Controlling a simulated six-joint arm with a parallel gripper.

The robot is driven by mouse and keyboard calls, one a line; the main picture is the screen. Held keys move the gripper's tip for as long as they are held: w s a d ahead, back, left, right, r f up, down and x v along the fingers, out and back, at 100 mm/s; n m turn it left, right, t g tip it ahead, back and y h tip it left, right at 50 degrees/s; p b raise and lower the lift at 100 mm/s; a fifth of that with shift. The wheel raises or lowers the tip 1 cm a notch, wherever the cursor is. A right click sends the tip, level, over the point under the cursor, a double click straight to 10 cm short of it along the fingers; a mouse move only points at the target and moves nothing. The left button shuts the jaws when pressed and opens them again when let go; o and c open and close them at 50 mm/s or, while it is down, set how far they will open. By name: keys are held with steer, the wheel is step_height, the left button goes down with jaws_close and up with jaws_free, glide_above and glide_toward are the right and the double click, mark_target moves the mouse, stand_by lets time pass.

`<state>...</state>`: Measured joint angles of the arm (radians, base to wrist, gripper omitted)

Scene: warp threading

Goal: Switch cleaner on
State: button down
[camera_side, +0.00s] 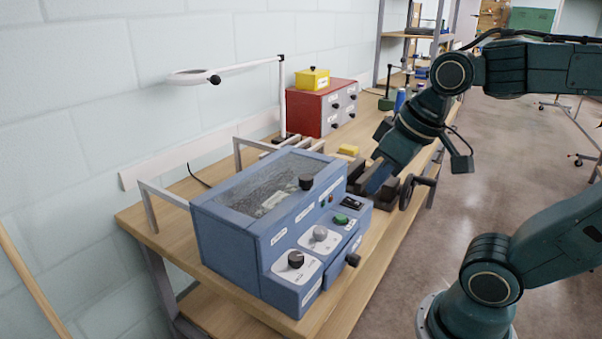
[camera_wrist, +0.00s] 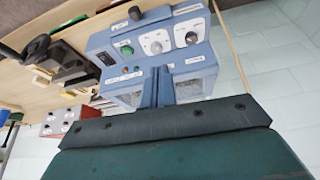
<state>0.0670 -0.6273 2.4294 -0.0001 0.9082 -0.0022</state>
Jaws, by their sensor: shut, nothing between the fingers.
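The cleaner (camera_side: 232,238) is a blue box with a clear lid window, standing on the near end of the bench in the side view. Its sloped front panel carries two dial knobs, a green button (camera_side: 340,219) and a black switch (camera_side: 352,203). In the wrist view the cleaner (camera_wrist: 190,65) appears upside down, with the green button (camera_wrist: 127,50) and black switch (camera_wrist: 107,59) at its left. My gripper (camera_wrist: 157,72) is shut and empty, with its fingers in front of the panel. In the side view my gripper (camera_side: 377,180) is beside the panel's far end, its tips partly hidden.
A dark vise (camera_side: 408,188) with a handle sits close to my gripper. Behind are a red box (camera_side: 322,106) with a yellow box (camera_side: 312,78) on top and a white magnifier lamp (camera_side: 196,76). Room above the cleaner is mostly free.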

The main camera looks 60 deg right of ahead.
steer(key=shift+s+a+f+n+t, duration=0.1)
steer(key=shift+s+a+n+t, duration=0.2)
steer(key=shift+s, duration=0.35)
steer(key=shift+s+a+f+n, duration=0.1)
steer(key=shift+s+a, duration=0.3)
steer(key=shift+s, duration=0.2)
steer(key=shift+w, duration=0.15)
steer(key=n+g, duration=0.4)
steer(key=n, duration=1.4)
glide_above(348, 199)
steer(key=s, duration=0.2)
steer(key=shift+s+f, duration=0.15)
steer(key=shift+f, duration=0.65)
steer(key=f, duration=0.4)
steer(key=w+f, duration=0.1)
steer(key=f, duration=0.4)
steer(key=w+f, duration=0.1)
steer(key=f, duration=0.4)
